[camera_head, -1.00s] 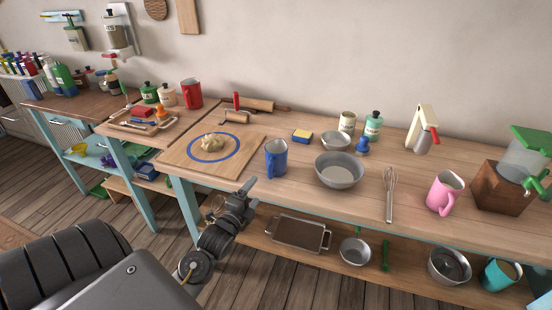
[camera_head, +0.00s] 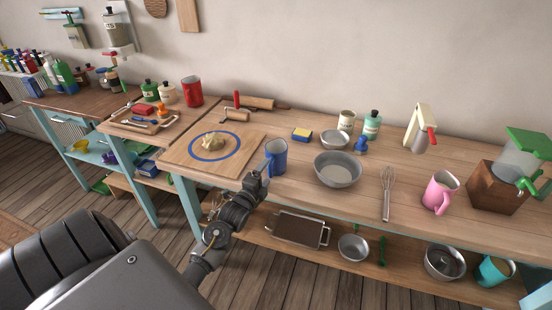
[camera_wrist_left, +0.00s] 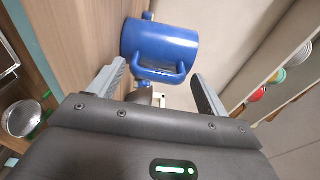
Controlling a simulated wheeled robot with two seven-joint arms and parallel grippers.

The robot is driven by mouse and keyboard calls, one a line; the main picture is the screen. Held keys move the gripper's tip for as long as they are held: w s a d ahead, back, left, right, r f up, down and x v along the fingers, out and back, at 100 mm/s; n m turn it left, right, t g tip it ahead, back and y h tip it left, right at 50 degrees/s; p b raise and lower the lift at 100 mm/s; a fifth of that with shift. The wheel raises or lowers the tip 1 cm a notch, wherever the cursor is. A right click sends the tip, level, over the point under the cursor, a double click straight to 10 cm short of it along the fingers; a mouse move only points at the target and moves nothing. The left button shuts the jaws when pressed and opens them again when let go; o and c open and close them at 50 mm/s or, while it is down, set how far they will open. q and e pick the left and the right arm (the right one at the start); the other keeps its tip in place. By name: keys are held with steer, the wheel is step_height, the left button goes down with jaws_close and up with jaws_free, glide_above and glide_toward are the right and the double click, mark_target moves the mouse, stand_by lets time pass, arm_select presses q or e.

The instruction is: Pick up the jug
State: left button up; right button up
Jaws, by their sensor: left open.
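A blue jug (camera_head: 277,155) stands upright at the front edge of the wooden worktop, right of the board with the blue ring. My left gripper (camera_head: 263,172) is at its near left side. In the left wrist view the blue jug (camera_wrist_left: 160,42) lies ahead of my left gripper (camera_wrist_left: 158,88), its handle toward me. The two fingers are apart, one on each side of the handle, with nothing held. Whether they touch the jug cannot be told. A pink jug (camera_head: 440,192) and a red jug (camera_head: 192,91) also stand on the worktops. My right gripper is not in view.
The round-ringed board (camera_head: 180,160) with dough lies left of the blue jug. A metal bowl (camera_head: 338,170) stands to its right, with a whisk (camera_head: 387,190) beyond. A yellow and blue sponge (camera_head: 301,134) lies behind. A lower shelf (camera_head: 340,240) holds pans.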

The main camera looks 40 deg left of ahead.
mark_target(275, 161)
arm_select(q)
steer(key=x, duration=0.2)
steer(key=shift+w, duration=0.25)
steer(key=shift+c, duration=0.8)
steer(key=c, duration=0.9)
steer(key=shift+a, duration=0.1)
steer(key=shift+c, duration=0.2)
steer(key=shift+r, duration=0.15)
